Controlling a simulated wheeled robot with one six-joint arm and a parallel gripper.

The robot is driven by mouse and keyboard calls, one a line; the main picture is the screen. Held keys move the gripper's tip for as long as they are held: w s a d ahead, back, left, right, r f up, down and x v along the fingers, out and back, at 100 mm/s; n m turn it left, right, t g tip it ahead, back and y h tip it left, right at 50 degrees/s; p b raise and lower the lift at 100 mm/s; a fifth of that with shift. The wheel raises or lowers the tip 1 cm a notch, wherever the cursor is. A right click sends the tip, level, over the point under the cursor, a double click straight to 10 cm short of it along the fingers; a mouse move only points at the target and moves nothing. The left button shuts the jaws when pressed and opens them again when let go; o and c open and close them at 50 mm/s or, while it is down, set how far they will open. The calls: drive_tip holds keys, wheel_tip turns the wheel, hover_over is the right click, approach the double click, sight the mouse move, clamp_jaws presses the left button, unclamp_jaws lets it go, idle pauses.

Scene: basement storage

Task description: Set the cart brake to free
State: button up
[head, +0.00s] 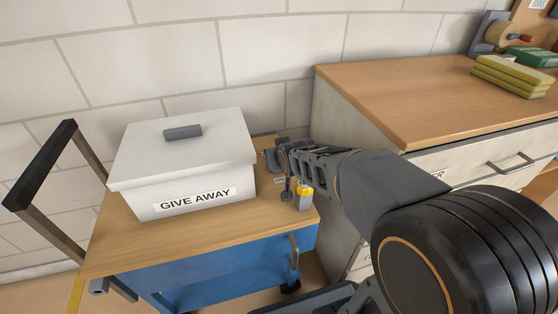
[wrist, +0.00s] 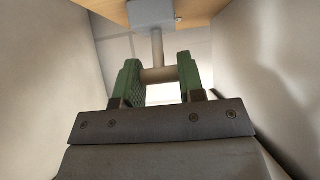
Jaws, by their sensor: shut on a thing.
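The cart (head: 112,252) has a wooden top, a blue body and a dark push handle at the left. My gripper (head: 286,164) is at the right end of the cart top, by the wall. In the wrist view, the green-padded fingers of my gripper (wrist: 159,77) are shut on the crossbar of a T-shaped brake lever (wrist: 157,48). Its stem runs to a blue-grey block (wrist: 152,14) on a wooden surface. My gripper and arm mostly hide the lever in the head view, and its setting cannot be read.
A lidded white box (head: 185,162) labelled GIVE AWAY stands on the cart just left of my gripper. A small grey, yellow-topped block (head: 305,199) is close below it. A wooden-topped cabinet (head: 420,95) rises close at the right, with yellow pads (head: 512,76) on it.

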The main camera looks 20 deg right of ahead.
idle(0.3)
drive_tip(key=o, duration=0.9)
drive_tip(key=shift+o, duration=0.2)
drive_tip(key=shift+r, duration=0.1)
